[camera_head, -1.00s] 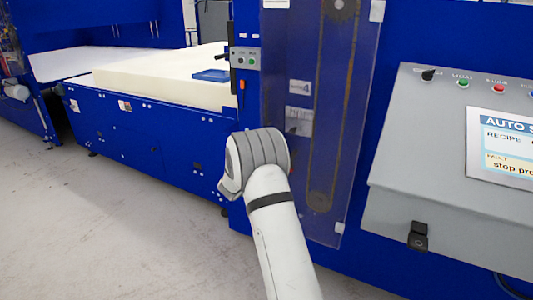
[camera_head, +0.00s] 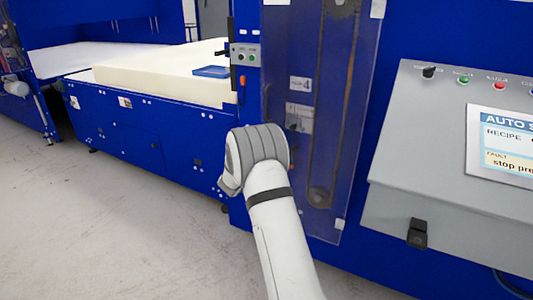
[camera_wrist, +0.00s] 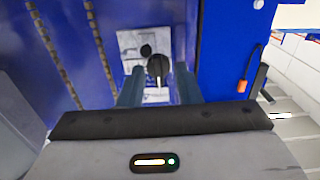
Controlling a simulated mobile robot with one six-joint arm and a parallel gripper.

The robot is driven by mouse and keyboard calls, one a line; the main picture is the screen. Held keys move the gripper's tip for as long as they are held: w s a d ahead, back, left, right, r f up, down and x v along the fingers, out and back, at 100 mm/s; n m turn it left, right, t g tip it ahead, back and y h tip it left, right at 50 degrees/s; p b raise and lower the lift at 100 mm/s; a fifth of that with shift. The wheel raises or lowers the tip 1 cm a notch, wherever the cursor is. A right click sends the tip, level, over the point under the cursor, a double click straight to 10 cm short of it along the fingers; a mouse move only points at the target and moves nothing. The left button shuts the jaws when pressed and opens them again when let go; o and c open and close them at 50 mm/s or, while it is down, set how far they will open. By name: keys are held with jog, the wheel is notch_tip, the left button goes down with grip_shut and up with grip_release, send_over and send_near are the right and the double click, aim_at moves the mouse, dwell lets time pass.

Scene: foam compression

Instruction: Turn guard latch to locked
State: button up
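The guard latch is a black knob (camera_wrist: 158,68) on a pale plate with a smaller black round part beside it. In the wrist view it lies between and just beyond my gripper's two fingers. My gripper (camera_wrist: 160,88) is open, with one finger on either side of the knob. A gap shows on both sides, and I cannot tell whether either finger touches it. In the head view the pale plate (camera_head: 300,118) shows on the clear guard (camera_head: 338,120), right of my wrist. My fingers are hidden there behind my own arm.
A grey control console (camera_head: 400,160) with buttons and a screen stands at the right. A small button box (camera_head: 246,56) is on the blue frame left of the guard. A foam block (camera_head: 150,80) lies on the machine bed. Open floor (camera_head: 120,230) is at lower left.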

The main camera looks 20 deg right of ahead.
jog(key=shift+a, duration=0.1)
jog(key=v, duration=0.7)
jog(key=shift+s+a, duration=0.25)
jog(key=s+a+r+n+t+y+p, duration=0.1)
jog(key=a+r+n+t+y+p, duration=0.25)
jog(key=a+r+y, duration=0.45)
jog(key=s+a+r+n+g+y+p, duration=0.3)
jog(key=s+a+r+y, duration=0.25)
jog(key=s, duration=0.25)
jog(key=s+r+n+g+p, duration=0.1)
jog(key=s+n+g+p, duration=0.1)
jog(key=s, duration=1.4)
jog(key=s+r+n+g+p, duration=0.1)
jog(key=s+g, duration=0.6)
jog(key=s, duration=0.9)
jog(key=a+r+p, duration=0.1)
jog(key=p, duration=0.1)
jog(key=shift+s+n+y+p, duration=0.25)
jog(key=shift+n+y+p, duration=0.1)
jog(key=shift+p, duration=0.05)
